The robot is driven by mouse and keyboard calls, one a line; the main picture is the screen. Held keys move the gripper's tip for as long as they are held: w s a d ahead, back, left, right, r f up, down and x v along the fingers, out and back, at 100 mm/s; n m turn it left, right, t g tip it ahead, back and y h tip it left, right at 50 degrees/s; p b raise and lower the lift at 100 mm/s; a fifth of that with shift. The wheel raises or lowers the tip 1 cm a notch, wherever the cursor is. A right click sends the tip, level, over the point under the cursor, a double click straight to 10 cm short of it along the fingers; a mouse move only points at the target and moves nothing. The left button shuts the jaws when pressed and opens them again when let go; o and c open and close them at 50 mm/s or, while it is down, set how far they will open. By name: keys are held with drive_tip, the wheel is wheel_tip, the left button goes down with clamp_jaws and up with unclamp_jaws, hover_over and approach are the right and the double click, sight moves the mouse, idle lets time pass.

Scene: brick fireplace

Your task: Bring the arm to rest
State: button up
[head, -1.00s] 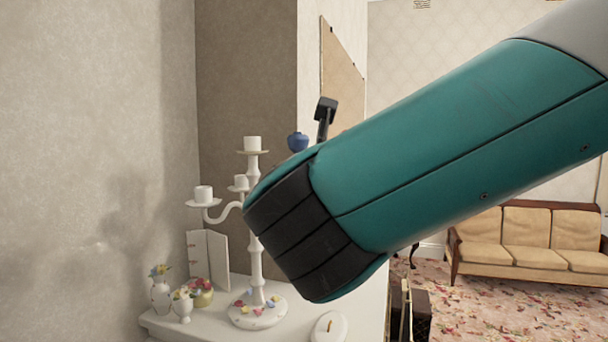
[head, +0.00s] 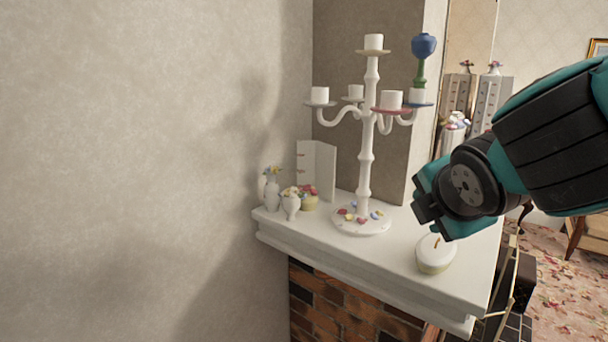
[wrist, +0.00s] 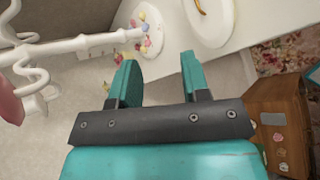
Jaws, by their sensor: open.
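My gripper (head: 432,208) is at the right in the head view, above the right end of the white mantel shelf. In the wrist view my gripper (wrist: 157,72) shows two teal fingers spread apart with nothing between them. The arm comes in from the right edge in the head view. The gripper is to the right of the candelabra (head: 366,150) and above a round white lidded pot (head: 436,254), apart from both.
A blue cup on a green stem (head: 423,50) tops one candelabra arm. A wall closes the left; the brick fireplace (head: 345,310) is below.

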drive_tip(key=s+a+f+m+g+y+b, duration=0.2)
drive_tip(key=s+f+m+g+y+b, duration=0.1)
drive_tip(key=s+f+m, duration=0.4)
drive_tip(key=s+a+f+m+g+y+b, duration=0.2)
drive_tip(key=s+f+m+g+b, duration=0.4)
drive_tip(key=s+f, duration=0.4)
drive_tip(key=s+a+m+g, duration=0.1)
drive_tip(key=s, duration=0.2)
drive_tip(key=shift+m+y, duration=0.3)
drive_tip(key=shift+y, duration=0.1)
